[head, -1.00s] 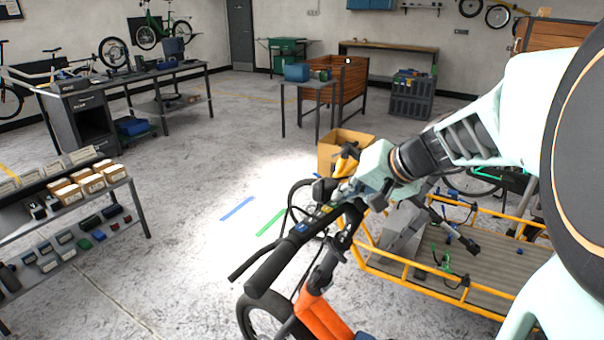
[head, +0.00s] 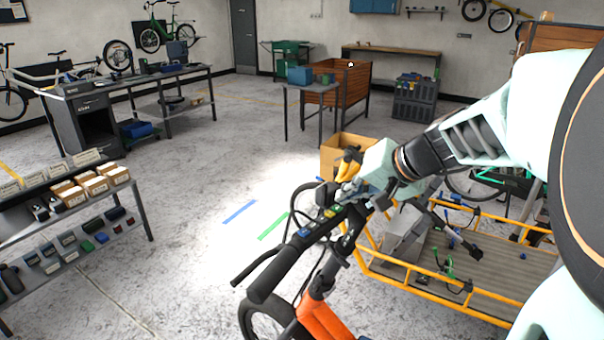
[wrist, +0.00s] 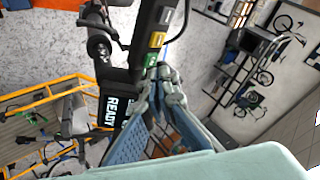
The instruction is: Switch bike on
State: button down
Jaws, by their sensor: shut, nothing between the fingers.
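The orange cargo bike (head: 322,318) stands in front of me, its black handlebar (head: 275,262) reaching toward me. On the bar is a control block with a blue button (head: 304,232) and a yellow button (head: 330,213). In the head view my gripper (head: 348,193) is over the handlebar.
The bike's yellow-railed cargo bed (head: 430,274) lies to the right, below my arm. A cardboard box (head: 338,148) stands behind the handlebar. A shelf with small boxes (head: 95,186) is at left. The floor between shelf and bike is clear.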

jog(key=shift+d+r+p, duration=0.15)
jog(key=shift+r+p, duration=1.3)
jog(key=shift+r, duration=1.35)
jog(key=shift+w, duration=0.1)
